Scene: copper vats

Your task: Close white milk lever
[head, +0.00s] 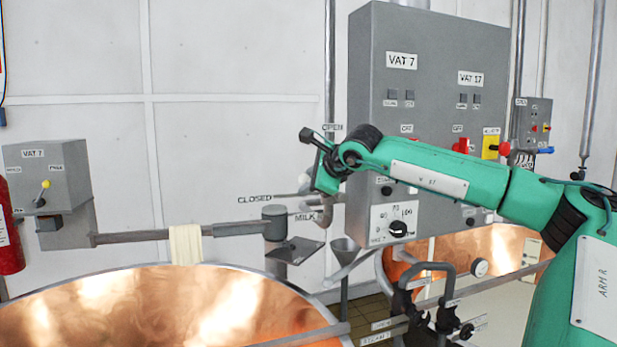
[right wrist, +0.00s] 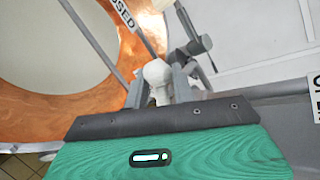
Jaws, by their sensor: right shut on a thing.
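The white milk lever's rounded knob (right wrist: 157,74) shows in the right wrist view, between the two grey fingers of my right gripper (right wrist: 158,88), which is shut on it. In the head view my right gripper (head: 314,194) is beside the MILK label (head: 305,217). The CLOSED label (head: 254,198) is to its left and the OPEN label (head: 331,127) is above it. The hand and fingers largely hide the lever in the head view. My left gripper is not in view.
A large copper vat (head: 150,300) fills the lower left. A grey VAT 7 control cabinet (head: 430,60) stands behind my right arm. A horizontal bar (head: 150,236) with a pale cloth (head: 186,245) crosses above the vat. A funnel (head: 345,246) is below the gripper.

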